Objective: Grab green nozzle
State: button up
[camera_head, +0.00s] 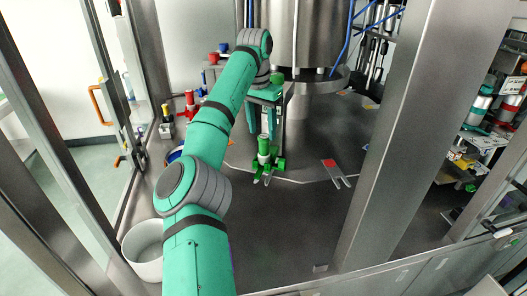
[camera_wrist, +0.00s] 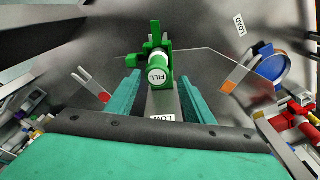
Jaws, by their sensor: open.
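The green nozzle (camera_head: 264,152) stands upright on the steel deck in the head view, with a white band and a green base. In the wrist view the nozzle (camera_wrist: 156,68) is seen end-on, with a round white FILL label. My gripper (camera_head: 267,125) is just above and behind it in the head view. Its teal fingers (camera_wrist: 157,78) are open in the wrist view, and the nozzle's labelled end appears between their tips. Whether the fingers touch it I cannot tell.
A red nozzle (camera_head: 190,103) stands to the left. A flat fork holder with a red patch (camera_head: 330,163) lies to the right. A large steel vessel (camera_head: 300,35) rises behind, and a thick steel post (camera_head: 400,130) stands at right. A white bucket (camera_head: 143,250) is front left.

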aim_at(263, 137)
jog(key=shift+d+f, duration=0.15)
jog(key=shift+f, duration=1.15)
jog(key=shift+d+f, duration=0.1)
jog(key=shift+f, duration=1.15)
jog(key=shift+w, duration=0.1)
jog(key=shift+d+r, duration=0.1)
jog(key=c, duration=1.2)
